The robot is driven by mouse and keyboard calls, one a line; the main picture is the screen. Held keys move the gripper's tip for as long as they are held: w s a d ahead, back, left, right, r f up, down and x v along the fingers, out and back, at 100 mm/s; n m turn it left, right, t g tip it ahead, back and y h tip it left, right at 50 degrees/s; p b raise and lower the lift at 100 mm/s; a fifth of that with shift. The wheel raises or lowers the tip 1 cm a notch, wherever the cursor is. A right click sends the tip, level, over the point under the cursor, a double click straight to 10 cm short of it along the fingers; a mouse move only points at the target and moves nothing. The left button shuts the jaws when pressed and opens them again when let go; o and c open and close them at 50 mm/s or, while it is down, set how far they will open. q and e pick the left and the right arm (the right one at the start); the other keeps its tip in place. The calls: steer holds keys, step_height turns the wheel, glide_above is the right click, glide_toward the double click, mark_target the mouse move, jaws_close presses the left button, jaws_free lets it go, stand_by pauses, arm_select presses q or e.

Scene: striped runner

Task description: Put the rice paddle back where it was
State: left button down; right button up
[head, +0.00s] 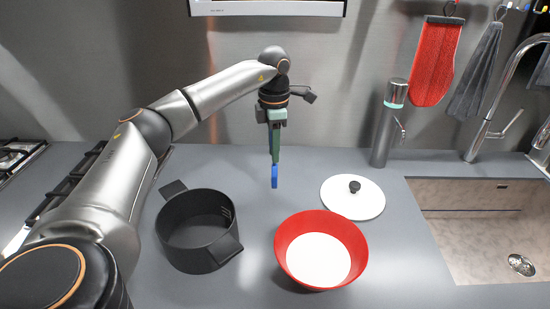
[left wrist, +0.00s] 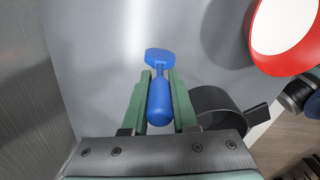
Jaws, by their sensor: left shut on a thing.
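The blue rice paddle (head: 275,176) hangs from my left gripper (head: 275,150) in the head view, above the counter behind the pot and bowl. In the left wrist view the paddle (left wrist: 158,95) lies between the two green fingers of my left gripper (left wrist: 160,85), which is shut on its handle. The paddle's flat end points away from the gripper, downward in the head view. I cannot tell whether its tip touches the counter. My right gripper is not in view.
A black pot (head: 198,232) stands at front left. A red bowl with white contents (head: 321,250) is to its right. A white lid (head: 352,197) lies behind the bowl. A grey dispenser (head: 388,125) stands near the wall, with a sink (head: 490,228) at right.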

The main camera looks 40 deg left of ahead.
arm_select(q)
steer(key=shift+w+a+f, duration=0.4)
steer(key=shift+w+f, duration=0.2)
steer(key=shift+f, duration=0.25)
steer(key=shift+f+p, duration=0.4)
steer(key=shift+f, duration=1.25)
steer(key=c, duration=0.7)
jaws_free()
step_height(320, 180, up, 12)
steer(key=shift+r+b, duration=0.2)
steer(key=shift+b, duration=0.15)
